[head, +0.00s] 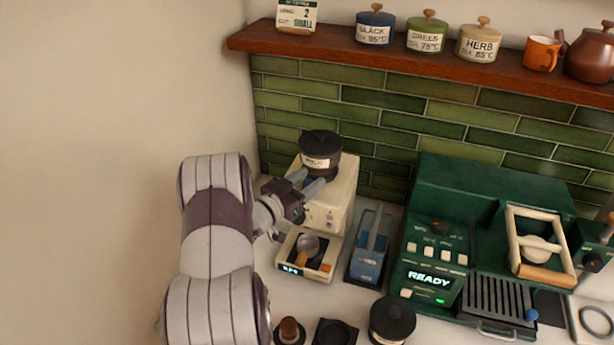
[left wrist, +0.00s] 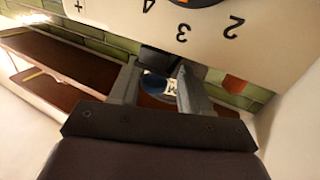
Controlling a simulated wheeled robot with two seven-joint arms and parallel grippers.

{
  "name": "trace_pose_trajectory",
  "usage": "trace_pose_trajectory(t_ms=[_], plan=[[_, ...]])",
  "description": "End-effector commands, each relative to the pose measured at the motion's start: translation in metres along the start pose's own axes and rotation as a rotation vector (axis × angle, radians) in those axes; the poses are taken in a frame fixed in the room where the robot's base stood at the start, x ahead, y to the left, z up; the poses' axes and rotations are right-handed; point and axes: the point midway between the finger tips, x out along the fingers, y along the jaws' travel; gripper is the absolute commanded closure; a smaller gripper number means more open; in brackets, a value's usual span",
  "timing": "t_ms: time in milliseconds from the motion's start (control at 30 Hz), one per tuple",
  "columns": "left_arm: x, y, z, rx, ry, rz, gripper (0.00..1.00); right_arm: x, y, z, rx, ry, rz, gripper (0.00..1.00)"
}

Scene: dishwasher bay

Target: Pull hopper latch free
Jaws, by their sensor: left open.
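The dark hopper (head: 320,148) with a labelled front sits on top of the cream grinder (head: 342,195) by the wall. My left gripper (head: 312,184) reaches in from the left, its fingers just below the hopper at the grinder's upper front. In the left wrist view my left gripper (left wrist: 160,82) is open, with its two fingers apart. A dark block (left wrist: 160,60) shows between or beyond the fingertips; I cannot tell whether it is the latch or whether the fingers touch it. The grinder's numbered face (left wrist: 215,30) is close above the fingers. My right gripper is out of view.
A blue-grey container (head: 368,262) and the green espresso machine (head: 440,215) stand to the right. The wooden shelf (head: 340,50) with canisters runs above. Dark round items stand at the counter's front.

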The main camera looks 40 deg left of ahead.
Motion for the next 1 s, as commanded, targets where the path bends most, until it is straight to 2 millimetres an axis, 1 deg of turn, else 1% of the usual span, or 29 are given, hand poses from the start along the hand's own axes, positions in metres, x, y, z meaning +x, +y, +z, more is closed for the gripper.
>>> trace_pose_trajectory(t_ms=[267, 300, 367, 400, 433, 600, 800, 1000], plan=[[0.002, 0.000, 0.000, 0.000, 0.000, 0.000, 0.53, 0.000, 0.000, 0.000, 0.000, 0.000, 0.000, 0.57], [0.002, 0.000, 0.000, 0.000, 0.000, 0.000, 0.66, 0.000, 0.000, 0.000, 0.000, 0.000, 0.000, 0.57], [0.002, 0.000, 0.000, 0.000, 0.000, 0.000, 0.85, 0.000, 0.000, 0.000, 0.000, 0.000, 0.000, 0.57], [0.002, 0.000, 0.000, 0.000, 0.000, 0.000, 0.98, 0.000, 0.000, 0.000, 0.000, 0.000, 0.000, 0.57], [0.002, 0.000, 0.000, 0.001, 0.000, 0.001, 1.00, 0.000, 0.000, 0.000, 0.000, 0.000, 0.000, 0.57], [-0.001, 0.001, 0.001, 0.000, -0.002, -0.001, 1.00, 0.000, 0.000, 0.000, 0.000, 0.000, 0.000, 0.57], [-0.021, 0.009, 0.000, 0.000, -0.002, -0.002, 1.00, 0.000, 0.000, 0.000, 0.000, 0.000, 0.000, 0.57], [-0.023, 0.011, 0.002, -0.002, -0.004, 0.000, 1.00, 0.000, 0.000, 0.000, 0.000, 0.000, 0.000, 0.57]])
